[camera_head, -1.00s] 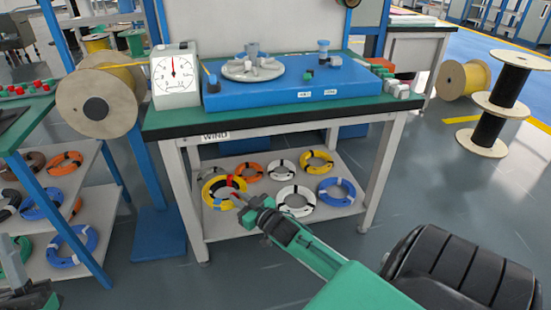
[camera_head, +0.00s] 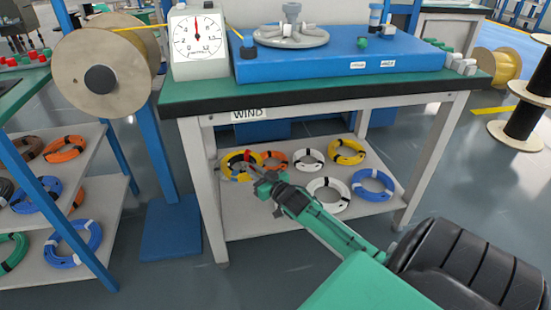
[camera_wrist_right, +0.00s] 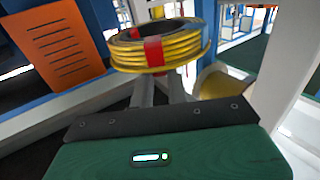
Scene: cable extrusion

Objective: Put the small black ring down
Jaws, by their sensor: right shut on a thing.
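A yellow cable coil (camera_head: 229,171) with red tape shows at the left of the table's lower shelf (camera_head: 290,221). My right gripper (camera_head: 256,174) is at its near right side. In the right wrist view the yellow coil (camera_wrist_right: 130,57) sits at the tips of my right gripper (camera_wrist_right: 160,77), which is shut on it by the red-taped part. Whether the coil touches the shelf cannot be told. I cannot make out a small black ring in the right gripper. My left gripper is out of view.
On the lower shelf, an orange coil (camera_head: 276,161), white coils, another yellow coil (camera_head: 347,152) and a blue coil (camera_head: 372,186) lie close by. The table's legs flank the shelf. The tabletop (camera_head: 220,95) above holds a dial gauge (camera_head: 197,42) and a blue winding unit (camera_head: 330,68).

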